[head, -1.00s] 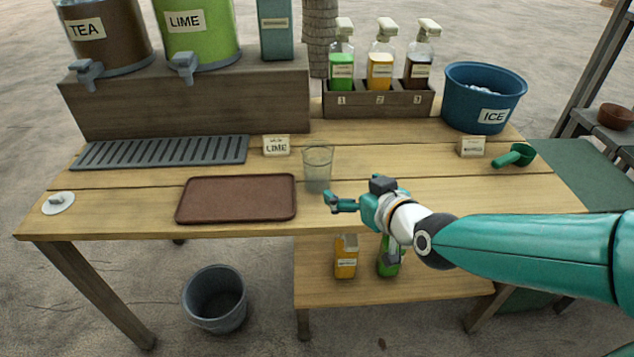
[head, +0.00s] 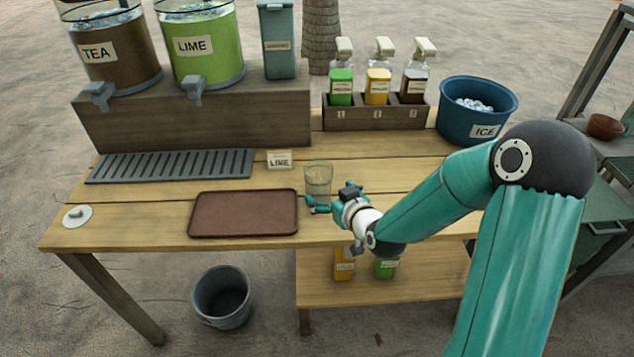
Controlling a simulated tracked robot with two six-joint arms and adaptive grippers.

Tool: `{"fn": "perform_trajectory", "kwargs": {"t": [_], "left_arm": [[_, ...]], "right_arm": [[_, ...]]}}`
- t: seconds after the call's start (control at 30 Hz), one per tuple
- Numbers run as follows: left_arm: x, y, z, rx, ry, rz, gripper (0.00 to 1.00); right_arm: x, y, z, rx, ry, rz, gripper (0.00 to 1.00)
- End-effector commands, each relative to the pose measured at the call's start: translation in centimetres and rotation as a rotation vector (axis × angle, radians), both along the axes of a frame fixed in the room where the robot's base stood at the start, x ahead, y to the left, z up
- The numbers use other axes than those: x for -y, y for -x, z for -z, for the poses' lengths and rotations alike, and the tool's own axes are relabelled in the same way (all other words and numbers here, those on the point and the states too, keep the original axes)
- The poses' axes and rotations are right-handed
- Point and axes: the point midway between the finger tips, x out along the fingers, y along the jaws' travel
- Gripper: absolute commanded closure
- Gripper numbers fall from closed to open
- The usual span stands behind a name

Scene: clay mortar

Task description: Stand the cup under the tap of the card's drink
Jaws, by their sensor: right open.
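The clear cup (head: 318,178) stands upright and looks empty on the table, right of the brown tray. The card (head: 279,160) reads LIME and stands behind and left of the cup. The green LIME dispenser (head: 206,45) has a grey tap (head: 192,88) over the front of the wooden stand. The brown TEA dispenser (head: 112,52) has its own tap (head: 98,94) to the left. My right gripper (head: 332,198) is open at the cup's near right side, fingers pointing toward it; I cannot tell whether they touch. My left gripper is out of view.
A slatted grey drip grate (head: 170,166) lies below the taps. The brown tray (head: 243,214) is left of the cup. A bottle rack (head: 372,117) and a blue ICE bucket (head: 478,108) stand at the back right. A grey bin (head: 222,296) is on the ground.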

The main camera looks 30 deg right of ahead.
Motion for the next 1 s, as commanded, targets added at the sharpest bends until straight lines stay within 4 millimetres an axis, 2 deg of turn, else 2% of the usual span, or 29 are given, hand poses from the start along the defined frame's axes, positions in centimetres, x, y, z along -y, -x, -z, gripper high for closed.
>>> {"fn": "perform_trajectory", "kwargs": {"t": [0.1, 0.3, 0.6, 0.9, 1.0], "left_arm": [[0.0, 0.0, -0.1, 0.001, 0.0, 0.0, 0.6], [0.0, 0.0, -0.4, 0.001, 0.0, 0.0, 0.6], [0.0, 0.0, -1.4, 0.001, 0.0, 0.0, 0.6], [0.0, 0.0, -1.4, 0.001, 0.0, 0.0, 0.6], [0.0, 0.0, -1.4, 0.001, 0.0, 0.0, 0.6]], "right_arm": [[0.2, -1.2, 0.5, 0.0, 0.0, 0.0, 0.03], [0.3, -2.2, 0.7, 0.0, 0.0, 0.0, 0.03], [0.9, -6.0, 1.7, 0.0, -0.001, 0.001, 0.03], [1.0, -6.5, 1.9, 0.0, -0.001, 0.001, 0.03], [1.0, -6.5, 1.9, 0.0, 0.0, 0.002, 0.18]]}}
